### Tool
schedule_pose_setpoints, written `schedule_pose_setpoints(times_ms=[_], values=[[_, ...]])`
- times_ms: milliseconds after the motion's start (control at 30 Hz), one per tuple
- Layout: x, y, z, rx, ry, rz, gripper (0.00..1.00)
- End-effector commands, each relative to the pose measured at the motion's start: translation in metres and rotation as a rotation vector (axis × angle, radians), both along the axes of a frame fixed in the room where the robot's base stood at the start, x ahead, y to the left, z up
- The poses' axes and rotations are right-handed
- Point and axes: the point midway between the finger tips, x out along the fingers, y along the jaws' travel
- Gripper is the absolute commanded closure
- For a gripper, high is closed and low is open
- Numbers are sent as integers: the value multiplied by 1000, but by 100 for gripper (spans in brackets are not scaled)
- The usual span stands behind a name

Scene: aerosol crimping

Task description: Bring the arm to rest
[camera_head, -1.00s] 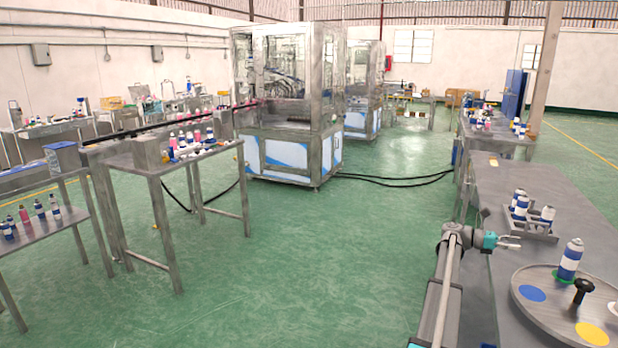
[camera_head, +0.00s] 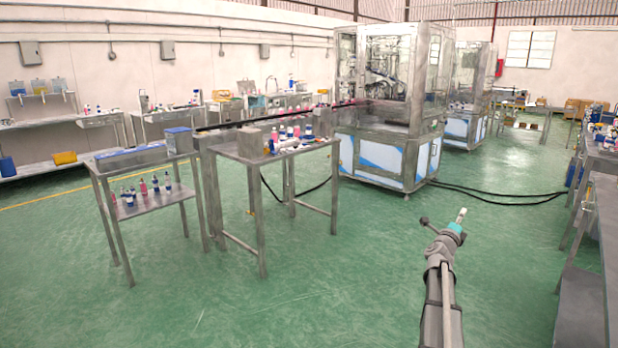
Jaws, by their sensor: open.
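My gripper (camera_head: 461,215) is at the end of my arm in the lower right of the head view. It is small here and seen nearly from behind, with its tip pointing up and away. It is over the open green floor, with nothing seen in it. It is apart from the bench (camera_head: 607,230) at the right edge and from the tables at the left.
A glazed machine (camera_head: 385,160) stands at the back centre, with black cables (camera_head: 500,196) on the floor to its right. A steel table (camera_head: 262,165) with several bottles and a lower table (camera_head: 150,205) stand at left. Green floor (camera_head: 330,290) around my arm is clear.

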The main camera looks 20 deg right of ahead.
Motion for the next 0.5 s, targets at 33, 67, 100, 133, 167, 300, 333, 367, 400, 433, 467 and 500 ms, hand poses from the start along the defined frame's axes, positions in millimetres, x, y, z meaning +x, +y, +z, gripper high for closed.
schedule_pose_setpoints(times_ms=[33, 67, 100, 133, 167, 300, 333, 367, 400, 433, 467, 500], values=[[15, 25, -4, -8, 61, 59, 18], [24, 38, -8, -13, 99, 93, 18], [36, 55, -12, -22, 153, 139, 18], [44, 68, -16, -29, 192, 173, 18], [52, 82, -19, -37, 231, 207, 18], [83, 148, -40, -80, 416, 367, 18], [88, 163, -44, -93, 458, 401, 18], [93, 177, -49, -104, 497, 436, 18], [99, 197, -56, -121, 551, 481, 18], [102, 211, -61, -134, 592, 514, 18], [105, 227, -67, -148, 633, 549, 18], [108, 246, -74, -167, 688, 594, 18]])
